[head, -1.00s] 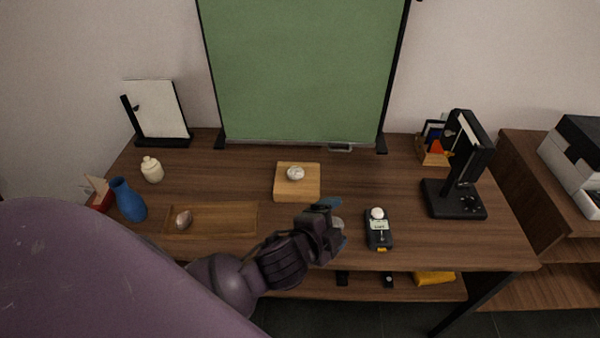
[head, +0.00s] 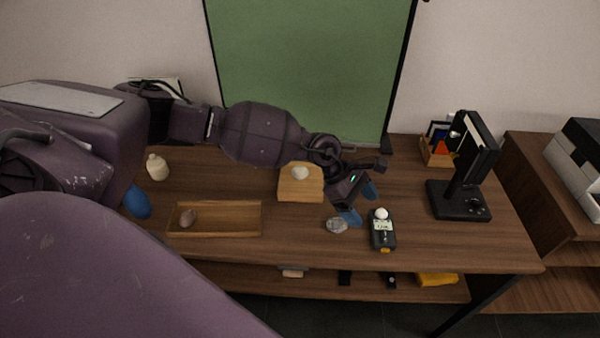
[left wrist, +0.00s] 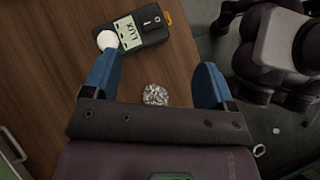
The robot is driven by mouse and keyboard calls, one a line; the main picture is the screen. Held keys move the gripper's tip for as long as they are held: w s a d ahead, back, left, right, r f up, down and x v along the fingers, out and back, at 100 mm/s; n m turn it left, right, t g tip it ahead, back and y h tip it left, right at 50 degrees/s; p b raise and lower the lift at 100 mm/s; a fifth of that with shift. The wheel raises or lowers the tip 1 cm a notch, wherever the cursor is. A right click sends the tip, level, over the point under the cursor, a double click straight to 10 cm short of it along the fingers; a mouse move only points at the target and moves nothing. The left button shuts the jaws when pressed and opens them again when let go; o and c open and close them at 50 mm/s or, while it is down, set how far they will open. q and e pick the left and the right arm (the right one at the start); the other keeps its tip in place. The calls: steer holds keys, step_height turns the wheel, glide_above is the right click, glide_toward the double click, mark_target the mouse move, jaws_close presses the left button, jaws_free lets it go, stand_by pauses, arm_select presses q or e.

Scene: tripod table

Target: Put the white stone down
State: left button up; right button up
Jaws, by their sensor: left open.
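A white stone (head: 300,173) rests on the light wooden block (head: 290,193) near the middle of the table. A grey speckled stone (head: 337,225) lies on the table in front of the block, and it also shows in the left wrist view (left wrist: 156,94). A brownish stone (head: 188,217) lies in the shallow wooden tray (head: 235,230). My left gripper (head: 361,203) is open and empty, right of the block and near the grey stone and light meter. In the left wrist view the fingers (left wrist: 157,78) are spread with table between them. My right gripper is not seen.
The light meter (head: 384,235) with its white dome stands just right of the left fingers. A black stand (head: 458,205) is at the right, a cream bottle (head: 157,168) and blue vase (head: 137,203) at the left. Bare tabletop lies between the tray and grey stone.

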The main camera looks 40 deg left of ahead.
arm_select(q)
steer(key=w+a+r+m+y, duration=0.15)
steer(key=w+a+y, duration=0.3)
steer(key=a, duration=0.65)
steer(key=m+y, duration=0.2)
steer(key=y, duration=0.2)
glide_toward(300, 168)
steer(key=shift+w+d+f+g, duration=0.2)
steer(key=shift+w+g, duration=0.1)
steer(key=shift+g, duration=0.1)
step_height(300, 168, down, 5)
steer(key=shift+f+b, duration=0.25)
steer(key=shift+b, duration=0.1)
steer(key=shift+w+a+f+b, duration=0.1)
steer(key=shift+a+f+b, duration=0.1)
steer(key=shift+f, duration=1.1)
steer(key=shift+w+a+f+b, duration=0.1)
steer(key=shift+a+f+b, duration=0.1)
steer(key=shift+f, duration=1.1)
steer(key=shift+s, duration=0.1)
steer(key=c, duration=1)
steer(key=shift+r, duration=0.1)
